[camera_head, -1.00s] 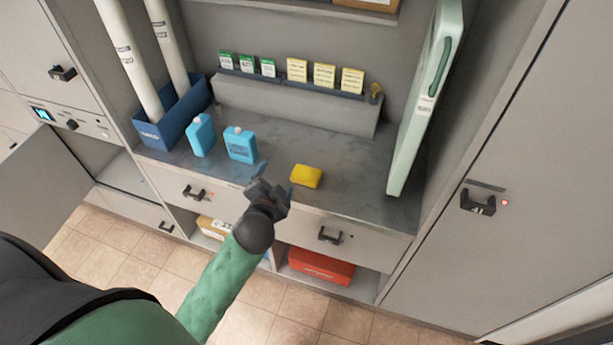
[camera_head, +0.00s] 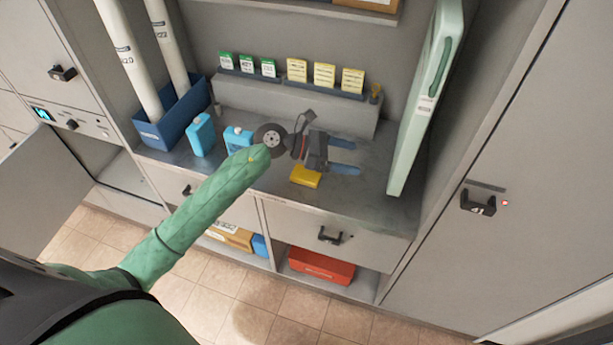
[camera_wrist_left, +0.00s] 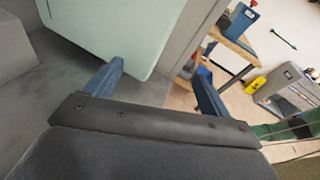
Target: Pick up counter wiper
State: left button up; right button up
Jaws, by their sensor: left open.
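The counter wiper looks to be the small yellow block (camera_head: 306,177), lying on the grey counter (camera_head: 372,202) near its front edge in the head view. My left gripper (camera_head: 345,157) is open and empty, above the counter. Its blue fingers point right, and in the picture they lie just up and right of the yellow block. The gripper's body comes close to the block's upper edge in the picture; the height between them is hard to tell. In the left wrist view, the open fingers (camera_wrist_left: 160,85) show with nothing between them, and the yellow block is not seen. My right gripper is not in view.
Two blue bottles (camera_head: 201,135) stand left on the counter, one partly behind my arm. A blue box (camera_head: 172,118) holds white tubes. A ledge with green and yellow cards (camera_head: 324,75) runs along the back. A pale green panel (camera_head: 426,100) leans at the right.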

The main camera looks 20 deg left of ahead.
pick_arm(q)
jog(key=w+a+f+m+g+y, duration=0.2)
jog(key=w+a+f+m+y, duration=0.15)
jog(key=a+f+y, duration=0.35)
jog(key=m+g+y, duration=0.2)
jog(key=y, duration=0.1)
send_near(306, 173)
jog(key=shift+s+d+f, duration=0.25)
jog(key=shift+s+d, duration=0.25)
jog(key=shift+d, duration=0.05)
jog(key=shift+f+y, duration=0.2)
jog(key=shift+y, duration=0.1)
jog(key=shift+f+p, duration=0.4)
jog(key=shift+p, duration=0.05)
jog(key=shift+p+x, duration=0.4)
jog(key=shift+x, duration=0.45)
jog(key=p+x, duration=0.1)
jog(key=w+p+x, duration=0.1)
jog(key=p+x, duration=0.1)
jog(key=shift+s+d+f, duration=0.1)
jog(key=shift+d+f, duration=0.15)
jog(key=shift+f, duration=0.05)
jog(key=shift+d+f, duration=0.15)
jog(key=shift+f, duration=0.4)
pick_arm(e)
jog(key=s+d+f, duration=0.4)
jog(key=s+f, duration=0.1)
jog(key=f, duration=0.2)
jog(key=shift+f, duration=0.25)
